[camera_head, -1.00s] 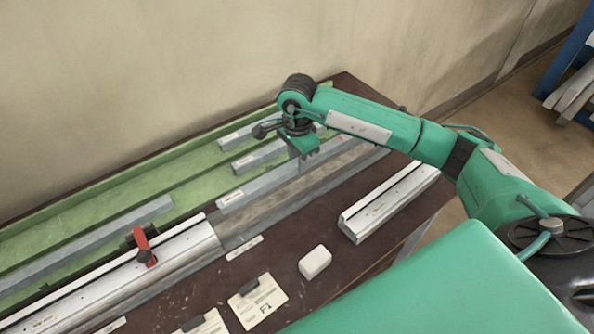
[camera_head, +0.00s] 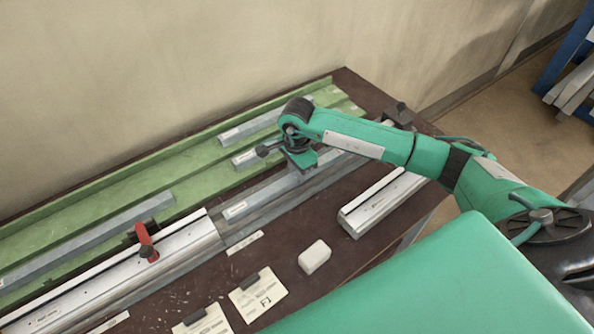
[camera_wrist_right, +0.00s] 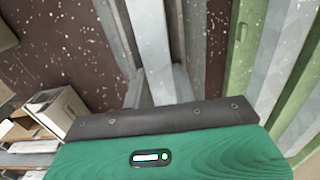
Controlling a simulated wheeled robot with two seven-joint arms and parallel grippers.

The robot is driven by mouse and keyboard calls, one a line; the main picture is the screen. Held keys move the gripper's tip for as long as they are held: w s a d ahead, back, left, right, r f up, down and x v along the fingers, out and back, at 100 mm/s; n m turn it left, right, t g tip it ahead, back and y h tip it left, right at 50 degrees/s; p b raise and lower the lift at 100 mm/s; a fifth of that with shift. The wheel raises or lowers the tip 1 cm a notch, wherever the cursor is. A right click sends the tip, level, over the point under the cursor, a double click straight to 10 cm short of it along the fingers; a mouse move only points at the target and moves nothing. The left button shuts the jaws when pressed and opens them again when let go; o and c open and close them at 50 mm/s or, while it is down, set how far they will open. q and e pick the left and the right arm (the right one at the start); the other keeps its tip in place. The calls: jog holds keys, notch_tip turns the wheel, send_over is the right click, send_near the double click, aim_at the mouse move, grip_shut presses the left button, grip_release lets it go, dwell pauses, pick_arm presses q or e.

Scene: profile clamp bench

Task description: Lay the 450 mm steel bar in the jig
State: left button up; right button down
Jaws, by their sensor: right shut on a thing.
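My right gripper (camera_head: 298,172) is shut on a long grey steel bar (camera_head: 262,194) with a white label near its left end. In the right wrist view the bar (camera_wrist_right: 150,45) runs away between the two fingers (camera_wrist_right: 158,88). In the head view the bar lies along the grey channel of the jig (camera_head: 240,232), to the right of the aluminium profile (camera_head: 185,243) with a red clamp lever (camera_head: 146,243). I cannot tell whether the bar touches the channel floor or hangs just above it. My left gripper is not in view.
A green rack (camera_head: 60,228) behind holds several other grey bars, such as a long one (camera_head: 90,235) and a short one (camera_head: 245,132). In front lie a separate aluminium profile (camera_head: 382,203), a white block (camera_head: 314,257) and a paper card (camera_head: 258,299).

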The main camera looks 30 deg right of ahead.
jog(key=shift+s+f+b, duration=0.15)
jog(key=shift+f+b, duration=0.25)
jog(key=shift+b, duration=0.05)
jog(key=c, duration=1.2)
grip_release()
jog(key=shift+s+f, duration=0.15)
jog(key=shift+a+r+p, duration=0.1)
jog(key=shift+r+p, duration=0.4)
jog(key=shift+p, duration=0.2)
jog(key=shift+w+r, duration=0.2)
jog(key=shift+r, duration=0.05)
jog(key=shift+o, duration=0.4)
notch_tip(320, 180, up, 11)
jog(key=b, duration=0.3)
jog(key=shift+r, duration=0.55)
